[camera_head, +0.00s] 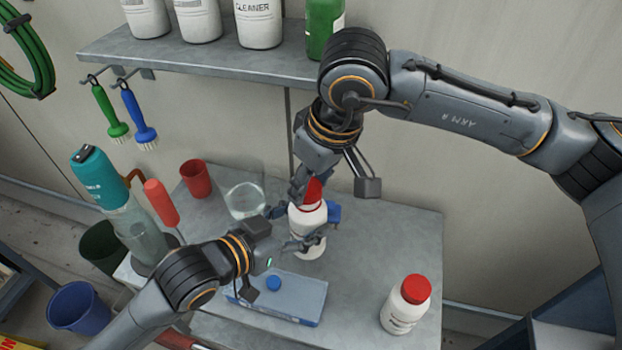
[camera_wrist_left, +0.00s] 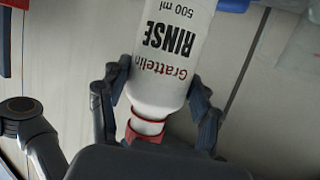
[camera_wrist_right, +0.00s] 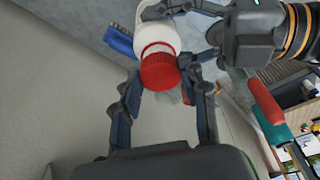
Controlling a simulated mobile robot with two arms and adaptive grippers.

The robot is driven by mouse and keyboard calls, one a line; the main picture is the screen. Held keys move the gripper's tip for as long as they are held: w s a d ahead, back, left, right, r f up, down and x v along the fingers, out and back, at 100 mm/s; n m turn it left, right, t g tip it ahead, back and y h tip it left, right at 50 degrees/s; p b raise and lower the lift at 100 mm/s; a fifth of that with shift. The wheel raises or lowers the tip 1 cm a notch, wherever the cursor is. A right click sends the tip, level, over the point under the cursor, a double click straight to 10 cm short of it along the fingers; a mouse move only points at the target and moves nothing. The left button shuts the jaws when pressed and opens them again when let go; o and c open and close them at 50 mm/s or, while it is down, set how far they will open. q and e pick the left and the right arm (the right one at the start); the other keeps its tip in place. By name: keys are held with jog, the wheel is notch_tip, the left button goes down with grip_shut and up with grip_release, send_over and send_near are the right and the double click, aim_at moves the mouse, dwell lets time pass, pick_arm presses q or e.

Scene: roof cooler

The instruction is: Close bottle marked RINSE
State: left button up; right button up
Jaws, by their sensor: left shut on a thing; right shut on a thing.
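The white RINSE bottle (camera_head: 308,222) stands upright over the grey table, its label readable in the left wrist view (camera_wrist_left: 172,50). My left gripper (camera_head: 294,232) is shut around the bottle's body, with a finger on each side in the left wrist view (camera_wrist_left: 165,100). The red cap (camera_head: 313,190) is at the bottle's mouth, between the fingers of my right gripper (camera_head: 306,186). The cap also shows in the right wrist view (camera_wrist_right: 160,72), where a white band shows between it and a red ring. I cannot tell how tightly the cap sits.
Another white bottle with a red cap (camera_head: 405,305) stands at the table's right front. A blue box (camera_head: 295,297) with a blue round piece (camera_head: 273,283) lies in front. A clear beaker (camera_head: 245,200) and red cup (camera_head: 196,178) stand at left. A shelf (camera_head: 200,55) hangs behind.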

jog(key=shift+f, duration=0.5)
